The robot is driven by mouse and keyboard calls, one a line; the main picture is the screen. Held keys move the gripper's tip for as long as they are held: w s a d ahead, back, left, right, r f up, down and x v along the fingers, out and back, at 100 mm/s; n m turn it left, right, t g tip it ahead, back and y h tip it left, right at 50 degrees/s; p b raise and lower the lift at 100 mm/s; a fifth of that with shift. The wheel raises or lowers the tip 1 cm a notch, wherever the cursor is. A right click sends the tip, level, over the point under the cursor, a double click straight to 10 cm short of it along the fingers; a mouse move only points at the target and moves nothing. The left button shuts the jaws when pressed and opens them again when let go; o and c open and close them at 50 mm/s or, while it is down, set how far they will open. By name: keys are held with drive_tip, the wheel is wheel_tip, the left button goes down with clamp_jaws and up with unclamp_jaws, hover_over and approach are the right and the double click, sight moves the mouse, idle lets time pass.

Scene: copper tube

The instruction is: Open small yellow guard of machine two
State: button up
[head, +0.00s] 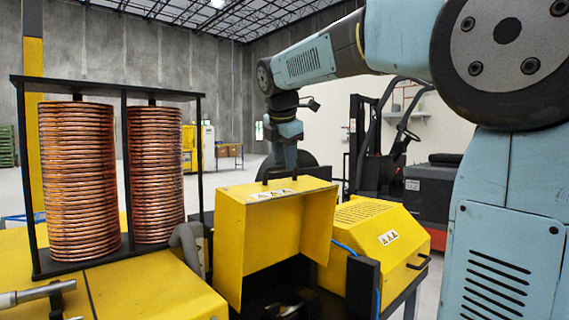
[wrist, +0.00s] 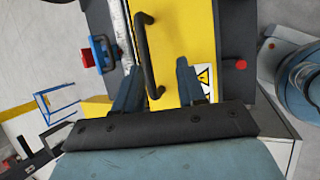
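The small yellow guard (head: 272,238) stands upright on the machine in the middle of the head view, with warning stickers on its top. Its hollow side faces the camera, above a dark interior. In the wrist view, a yellow panel (wrist: 182,22) carries a black bar handle (wrist: 146,52) and a warning sticker. My gripper (wrist: 158,72) is open there, its fingers apart on either side of the lower handle. I cannot tell whether either finger touches it. In the head view, my gripper (head: 281,175) is at the guard's top far edge, its tips partly hidden.
A vented yellow cover (head: 375,235) with a black handle adjoins on the right. Two copper tube coils (head: 78,185) stand in a black frame on the left. A forklift (head: 400,150) is behind. A red button (wrist: 241,65) is right of the panel in the wrist view.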

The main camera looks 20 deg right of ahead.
drive_tip(key=v, duration=1.1)
drive_tip(key=shift+r, duration=0.2)
drive_tip(key=shift+s+a, duration=0.1)
